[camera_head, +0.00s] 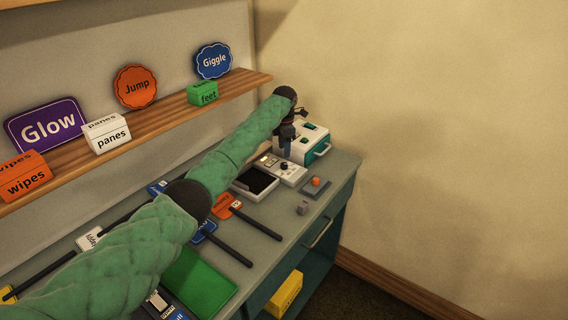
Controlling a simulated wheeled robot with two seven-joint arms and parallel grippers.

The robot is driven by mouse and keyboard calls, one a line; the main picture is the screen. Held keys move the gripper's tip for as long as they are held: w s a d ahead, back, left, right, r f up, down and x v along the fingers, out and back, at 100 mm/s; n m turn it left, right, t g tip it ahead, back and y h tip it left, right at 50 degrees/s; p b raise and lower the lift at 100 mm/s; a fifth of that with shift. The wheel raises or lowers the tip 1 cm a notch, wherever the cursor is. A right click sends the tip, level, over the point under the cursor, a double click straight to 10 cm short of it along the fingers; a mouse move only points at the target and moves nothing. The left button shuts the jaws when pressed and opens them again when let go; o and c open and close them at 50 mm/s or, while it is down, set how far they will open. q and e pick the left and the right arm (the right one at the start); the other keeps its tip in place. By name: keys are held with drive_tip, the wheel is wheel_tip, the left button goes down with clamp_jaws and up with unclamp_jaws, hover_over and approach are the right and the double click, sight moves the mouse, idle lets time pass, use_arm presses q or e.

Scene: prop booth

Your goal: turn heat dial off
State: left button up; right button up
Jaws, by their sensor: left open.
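A white and teal machine (317,137) with dark controls on top stands at the far right end of the counter. I cannot clearly make out a heat dial on it; the arm end covers part of its left side. My left gripper (286,154), at the end of the green-sleeved arm, points down at the machine's left edge. It is open, and nothing shows between its fingers. Whether it touches the machine cannot be told. My right gripper is out of view.
A white device (289,171) and a black-topped tray (255,183) lie in front of the machine. A small pad with an orange knob (315,182) and a grey cube (303,208) are nearer the counter's edge. A wooden shelf (160,118) with signs runs above the arm.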

sight(284, 164)
use_arm(q)
wheel_tip(284, 164, down, 7)
drive_tip(key=shift+f+p, duration=0.15)
drive_tip(key=shift+p, duration=0.95)
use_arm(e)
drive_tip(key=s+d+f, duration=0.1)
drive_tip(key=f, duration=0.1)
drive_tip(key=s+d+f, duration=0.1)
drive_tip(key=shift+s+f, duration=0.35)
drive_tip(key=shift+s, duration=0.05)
use_arm(q)
drive_tip(key=c, duration=1)
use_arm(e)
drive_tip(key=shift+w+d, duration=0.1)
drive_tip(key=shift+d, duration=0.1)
